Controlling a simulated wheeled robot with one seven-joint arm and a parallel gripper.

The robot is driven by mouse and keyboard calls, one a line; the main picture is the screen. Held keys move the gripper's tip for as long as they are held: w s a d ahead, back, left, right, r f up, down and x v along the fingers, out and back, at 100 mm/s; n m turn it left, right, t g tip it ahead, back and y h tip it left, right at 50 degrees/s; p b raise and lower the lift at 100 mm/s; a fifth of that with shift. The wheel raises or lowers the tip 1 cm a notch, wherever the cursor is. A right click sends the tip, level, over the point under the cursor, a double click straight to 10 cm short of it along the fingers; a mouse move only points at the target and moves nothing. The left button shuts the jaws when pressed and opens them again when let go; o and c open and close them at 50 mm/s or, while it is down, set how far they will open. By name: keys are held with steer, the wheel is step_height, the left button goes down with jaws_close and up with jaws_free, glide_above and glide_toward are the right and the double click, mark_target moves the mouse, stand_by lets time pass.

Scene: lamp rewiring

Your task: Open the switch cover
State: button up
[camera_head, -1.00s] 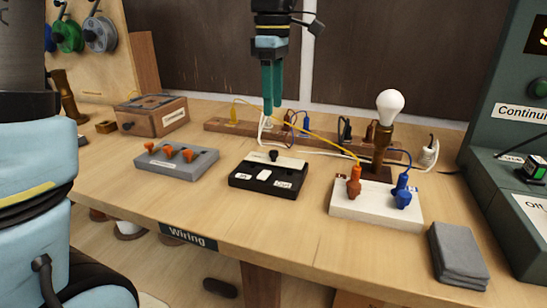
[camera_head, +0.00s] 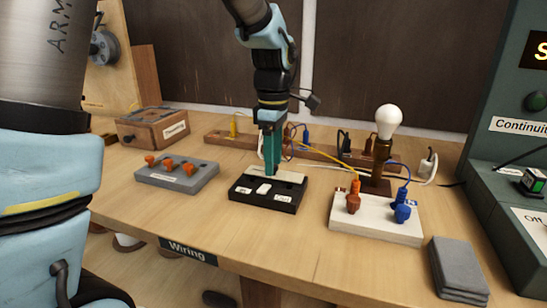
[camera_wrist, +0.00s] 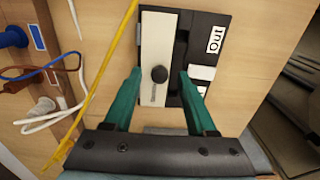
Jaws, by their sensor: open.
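The switch box (camera_head: 267,205) is a black block on the bench with white labels. Its pale switch cover (camera_head: 290,176) lies along the back part of the box, and in the wrist view the cover (camera_wrist: 157,50) carries a round black knob (camera_wrist: 159,74). My gripper (camera_head: 272,168) points down over the cover. In the wrist view its teal fingers (camera_wrist: 160,75) are apart, one on each side of the knob, with gaps between. In the head view the fingers hide the knob. I cannot tell how far above the cover the tips are.
A white terminal block (camera_head: 375,220) with orange and blue plugs stands right, near the bulb (camera_head: 388,119). A grey block (camera_head: 177,175) with orange pegs stands left. A yellow wire (camera_wrist: 103,75) passes close beside a finger.

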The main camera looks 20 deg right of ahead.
jaws_close()
stand_by(0.3)
steer(key=shift+r+p, duration=0.15)
steer(key=shift+p, duration=0.15)
